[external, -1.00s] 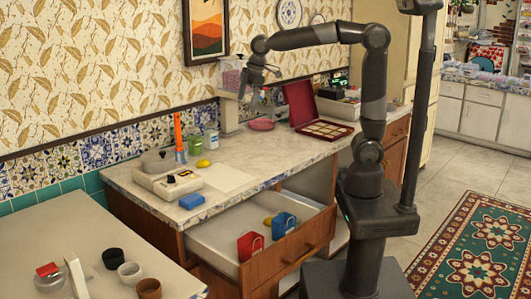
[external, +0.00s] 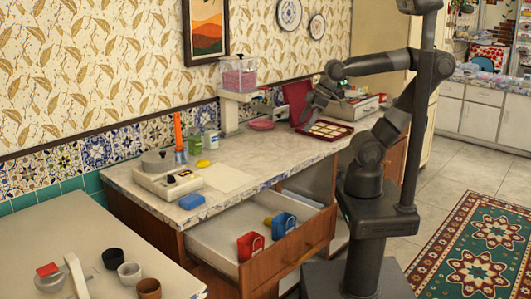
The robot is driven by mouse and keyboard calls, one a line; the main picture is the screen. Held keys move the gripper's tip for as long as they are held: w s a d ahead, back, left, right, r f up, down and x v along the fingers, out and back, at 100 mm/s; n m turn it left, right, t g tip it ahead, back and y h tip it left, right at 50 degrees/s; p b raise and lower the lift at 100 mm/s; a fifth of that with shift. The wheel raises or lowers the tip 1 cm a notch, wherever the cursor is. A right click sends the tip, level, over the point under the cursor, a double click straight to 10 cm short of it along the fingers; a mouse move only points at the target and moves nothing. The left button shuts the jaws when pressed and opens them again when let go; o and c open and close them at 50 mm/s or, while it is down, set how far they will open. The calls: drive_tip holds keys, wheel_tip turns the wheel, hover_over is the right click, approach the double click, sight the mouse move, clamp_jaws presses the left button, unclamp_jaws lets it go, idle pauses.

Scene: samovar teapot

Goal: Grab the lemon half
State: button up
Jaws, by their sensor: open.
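A small yellow piece (external: 203,163) lies on the countertop (external: 255,160), right of the white scale-like box. My gripper (external: 307,122) is open and empty, over the right part of the counter near the red case. It is well to the right of the yellow piece on the counter and above and behind the drawer.
The open drawer (external: 217,237) holds a red box (external: 250,246) and a blue box (external: 283,224). An open red case (external: 327,131) stands below my gripper. A dispenser (external: 238,85), a pink dish (external: 261,124) and green cans (external: 211,140) stand along the wall. The counter's front middle is clear.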

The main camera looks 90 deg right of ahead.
drive_tip(key=c, duration=0.5)
drive_tip(key=shift+o, duration=0.2)
drive_tip(key=shift+w, duration=0.1)
